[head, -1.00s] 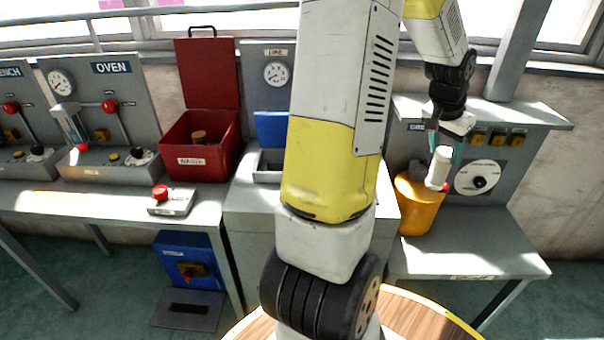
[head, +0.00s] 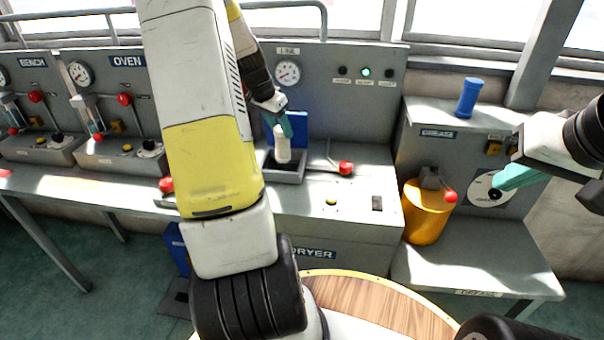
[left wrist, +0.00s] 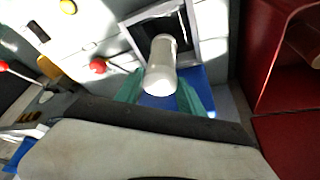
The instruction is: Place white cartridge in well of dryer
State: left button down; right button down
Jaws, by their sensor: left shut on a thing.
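The white cartridge (head: 282,146) is held upright in my left gripper (head: 280,126), over the open well (head: 288,178) of the grey dryer (head: 345,232). In the left wrist view the cartridge (left wrist: 161,65) is between the two teal fingers (left wrist: 162,92), with the dark well opening (left wrist: 140,36) beyond it. I cannot tell whether its lower end is inside the well or just above it. The blue lid (head: 300,127) stands raised behind the well. My right gripper (head: 520,174) is at the right, in front of the grease station's dial; its finger gap is not clear.
A red-knobbed lever (head: 345,167) is right of the well. An orange bucket (head: 425,215) and a blue cylinder (head: 467,97) are at the grease station. The red box (left wrist: 275,65) is close to my left gripper in the wrist view.

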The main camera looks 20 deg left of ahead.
aim_at(282, 162)
pick_arm(q)
notch_tip(282, 162, down, 12)
jog(key=shift+f, duration=0.2)
dwell(0.4)
jog(key=c, duration=1)
grip_release()
jog(key=shift+f, duration=0.1)
jog(key=v, duration=1.2)
jog(key=s+d+r, duration=0.3)
jog(key=d+r, duration=0.3)
jog(key=s+d+r, duration=0.3)
jog(key=d+r, duration=0.2)
jog(key=d, duration=0.2)
jog(key=s+d+r+n+t, duration=0.1)
jog(key=s+d+r, duration=0.2)
jog(key=s+d, duration=0.2)
jog(key=s+d+r+n+t, duration=0.1)
jog(key=s+d, duration=0.4)
jog(key=s, duration=0.5)
jog(key=shift+s+d+r+n+h, duration=0.2)
jog(key=shift+d+r+n+h, duration=0.1)
jog(key=shift+r+n, duration=0.5)
